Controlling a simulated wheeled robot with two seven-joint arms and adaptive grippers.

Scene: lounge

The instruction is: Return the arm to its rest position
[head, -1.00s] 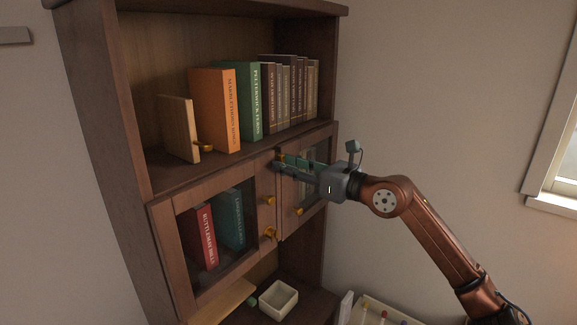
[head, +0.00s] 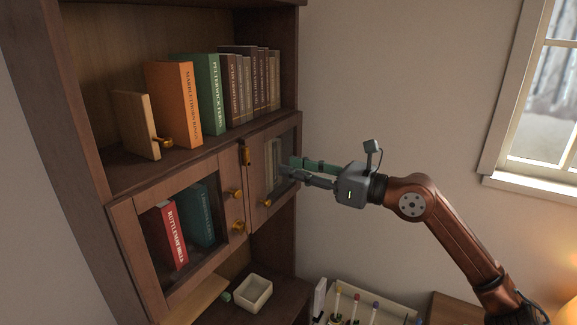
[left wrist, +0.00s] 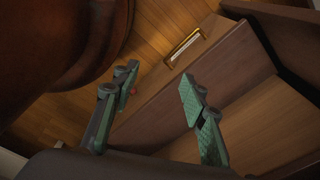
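My right gripper (head: 286,168) reaches in from the right, by the right edge of the cabinet's right glass door (head: 258,172). Its fingers look apart, with nothing seen between them; whether it touches the door I cannot tell. My left gripper (left wrist: 157,80) shows only in the left wrist view, with two green-padded fingers spread and empty. My left arm is not in the head view.
The open shelf above holds an orange book (head: 173,105), a green book (head: 207,95) and several brown books. A small white bowl (head: 262,298) and a tray (head: 385,308) are below. A brass-handled wooden front (left wrist: 185,48) lies beyond my left gripper.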

